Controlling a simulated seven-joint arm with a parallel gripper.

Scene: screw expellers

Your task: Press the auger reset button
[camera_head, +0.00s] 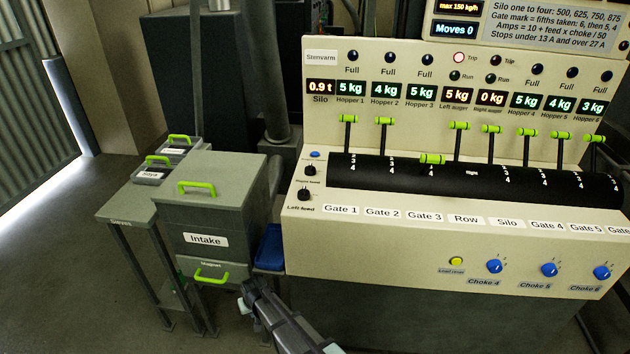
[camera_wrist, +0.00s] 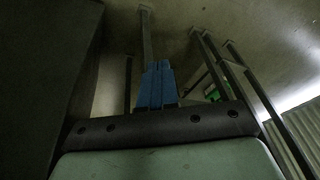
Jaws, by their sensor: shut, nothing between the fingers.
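A small round yellow button (camera_head: 456,261) sits on the front face of the cream panel, left of the Choke 4 knob, and its small label is too blurred to read surely. A small blue button (camera_head: 315,154) sits at the panel's left end above two black knobs. I cannot tell by label which is the auger reset button. My gripper (camera_head: 248,287) is low at the bottom middle, left of the panel front and apart from both buttons. In the wrist view its blue fingers (camera_wrist: 155,86) are together and empty, over the floor.
The cream panel (camera_head: 360,245) carries several green-tipped levers, lit displays and blue choke knobs (camera_head: 495,266). One Trip lamp (camera_head: 459,57) is lit. The grey Intake box (camera_head: 215,215) with green handles and a blue bin (camera_head: 270,248) stand close to my gripper. Floor is open at far left.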

